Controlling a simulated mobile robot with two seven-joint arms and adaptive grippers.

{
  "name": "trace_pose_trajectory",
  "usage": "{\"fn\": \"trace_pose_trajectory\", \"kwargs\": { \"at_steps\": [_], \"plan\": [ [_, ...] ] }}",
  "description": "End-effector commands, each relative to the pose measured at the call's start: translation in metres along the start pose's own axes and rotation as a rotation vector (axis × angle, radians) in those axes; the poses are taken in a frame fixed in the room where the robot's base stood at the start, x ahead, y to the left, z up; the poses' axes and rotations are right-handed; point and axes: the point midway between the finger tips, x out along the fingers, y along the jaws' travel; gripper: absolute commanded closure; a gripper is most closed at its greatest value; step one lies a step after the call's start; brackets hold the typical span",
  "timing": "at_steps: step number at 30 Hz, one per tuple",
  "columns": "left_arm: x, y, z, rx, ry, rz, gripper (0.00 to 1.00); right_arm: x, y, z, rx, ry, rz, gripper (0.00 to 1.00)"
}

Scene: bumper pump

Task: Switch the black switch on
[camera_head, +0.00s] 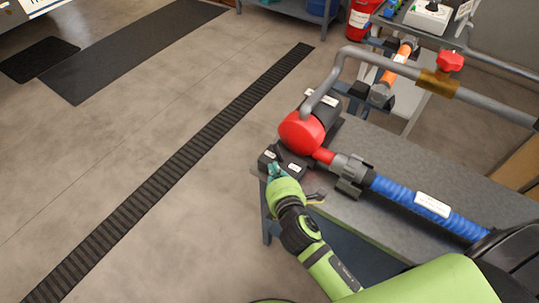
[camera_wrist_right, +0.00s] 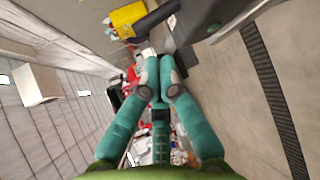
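A red pump (camera_head: 302,132) with a black motor body (camera_head: 322,108) sits on the grey table (camera_head: 385,160). At its near left side is a black box (camera_head: 292,165) with small white labels, at the table's left corner. The black switch appears to be on this box, but its lever and position are too small to tell. My right gripper (camera_head: 275,171) is right at the box's near side, fingers pointing at it; I cannot tell whether they touch. In the right wrist view the teal fingertips (camera_wrist_right: 160,62) are close together, with nothing seen between them. My left gripper is not in view.
A blue hose (camera_head: 425,208) runs right from the pump along the table. A grey pipe (camera_head: 385,62) with a red-handled valve (camera_head: 449,62) arches above. Floor left of the table is clear, with a black grated strip (camera_head: 180,165).

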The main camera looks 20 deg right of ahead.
Motion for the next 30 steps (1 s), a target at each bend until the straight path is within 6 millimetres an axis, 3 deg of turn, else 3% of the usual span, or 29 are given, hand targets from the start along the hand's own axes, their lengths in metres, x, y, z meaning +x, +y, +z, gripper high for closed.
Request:
{"fn": "trace_pose_trajectory", "kwargs": {
  "at_steps": [6,12,30],
  "plan": [
    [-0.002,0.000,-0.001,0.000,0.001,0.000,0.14,0.042,0.001,0.000,0.001,-0.001,0.000,1.00],
    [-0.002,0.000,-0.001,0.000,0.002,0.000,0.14,0.063,0.000,0.000,0.002,0.000,0.000,1.00],
    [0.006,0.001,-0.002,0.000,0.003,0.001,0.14,0.072,-0.001,-0.001,0.019,0.000,0.021,1.00]
  ]
}}
